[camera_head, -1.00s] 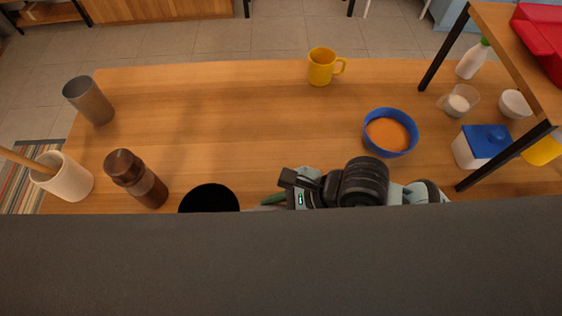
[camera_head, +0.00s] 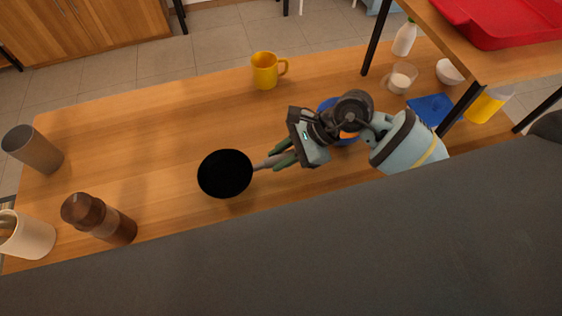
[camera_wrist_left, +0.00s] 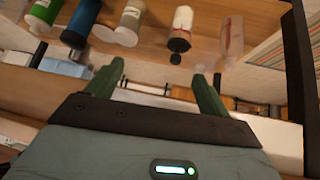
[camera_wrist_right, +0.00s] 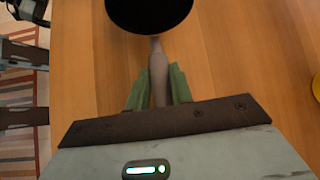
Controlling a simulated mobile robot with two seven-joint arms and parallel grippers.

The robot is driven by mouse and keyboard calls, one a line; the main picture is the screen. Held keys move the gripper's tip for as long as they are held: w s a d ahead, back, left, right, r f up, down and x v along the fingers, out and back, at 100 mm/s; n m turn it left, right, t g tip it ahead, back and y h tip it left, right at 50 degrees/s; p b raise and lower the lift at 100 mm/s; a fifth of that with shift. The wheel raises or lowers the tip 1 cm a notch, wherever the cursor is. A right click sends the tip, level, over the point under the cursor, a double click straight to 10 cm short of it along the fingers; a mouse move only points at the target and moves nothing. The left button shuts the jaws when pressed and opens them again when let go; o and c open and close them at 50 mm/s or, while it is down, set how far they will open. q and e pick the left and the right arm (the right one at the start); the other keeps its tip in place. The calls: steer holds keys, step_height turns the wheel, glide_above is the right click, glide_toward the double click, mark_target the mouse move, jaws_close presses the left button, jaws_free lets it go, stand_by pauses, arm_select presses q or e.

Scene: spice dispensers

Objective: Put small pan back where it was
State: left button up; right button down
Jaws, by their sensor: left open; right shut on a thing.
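The small black pan (camera_head: 225,173) is over the wooden table in the head view, at the middle near the front side. My right gripper (camera_head: 280,160) is shut on its grey-brown handle, to the right of the pan. In the right wrist view the handle runs between the green fingers (camera_wrist_right: 159,88), and the dark pan (camera_wrist_right: 150,12) lies beyond them. I cannot tell whether the pan touches the table. My left gripper (camera_wrist_left: 161,85) is open and empty in the left wrist view, in front of shelves with bottles. It is not in the head view.
A brown grinder (camera_head: 100,219), a grey cup (camera_head: 33,149) and a white crock (camera_head: 27,236) stand at the left. A yellow mug (camera_head: 266,70) stands at the back. My right arm partly hides a blue bowl (camera_head: 328,104). A shelf (camera_head: 470,65) rises at right. The table's middle is clear.

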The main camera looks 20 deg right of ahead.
mark_target(281, 172)
steer(key=shift+f, duration=1.7)
steer(key=shift+f, duration=0.2)
steer(key=c, duration=1.2)
jaws_free()
steer(key=shift+c, duration=0.2)
steer(key=shift+r, duration=0.1)
